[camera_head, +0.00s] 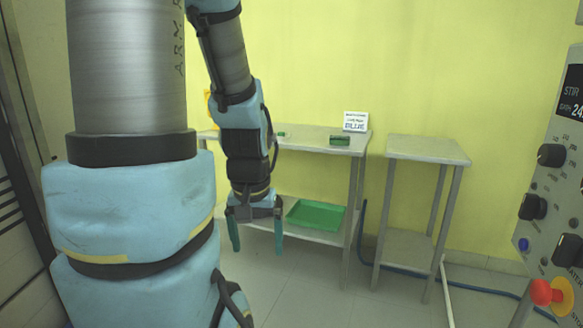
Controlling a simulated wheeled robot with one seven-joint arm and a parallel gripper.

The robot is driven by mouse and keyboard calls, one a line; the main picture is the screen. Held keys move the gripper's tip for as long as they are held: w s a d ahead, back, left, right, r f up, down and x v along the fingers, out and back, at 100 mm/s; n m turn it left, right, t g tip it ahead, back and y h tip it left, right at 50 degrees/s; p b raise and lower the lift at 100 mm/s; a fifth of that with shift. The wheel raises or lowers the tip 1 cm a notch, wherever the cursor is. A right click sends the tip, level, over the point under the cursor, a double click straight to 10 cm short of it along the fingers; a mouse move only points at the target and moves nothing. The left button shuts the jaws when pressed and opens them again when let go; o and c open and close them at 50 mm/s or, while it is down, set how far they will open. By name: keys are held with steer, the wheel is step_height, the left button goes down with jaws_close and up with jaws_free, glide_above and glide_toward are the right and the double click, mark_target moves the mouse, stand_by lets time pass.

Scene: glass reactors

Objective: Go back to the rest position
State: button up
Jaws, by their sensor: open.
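My gripper (256,238) hangs pointing down at the end of my arm, left of the picture's middle. Its two teal fingers are spread apart, with nothing visible between them. It is in front of the left table, at about the height of that table's lower shelf. My arm's thick links fill the left side of the view and hide part of the left table.
A metal table (310,145) carries a small green block-like item (339,140) and a sign reading BLUE (356,121). A green tray (317,214) lies on its lower shelf. A bare side table (425,149) stands right. A control panel (556,190) with knobs edges the right.

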step_height(320, 180, up, 13)
steer(key=p, duration=1)
steer(key=shift+w+f+p, duration=0.15)
steer(key=shift+w+p, duration=0.05)
steer(key=shift+p, duration=0.2)
steer(key=shift+d, duration=0.1)
stand_by(0.8)
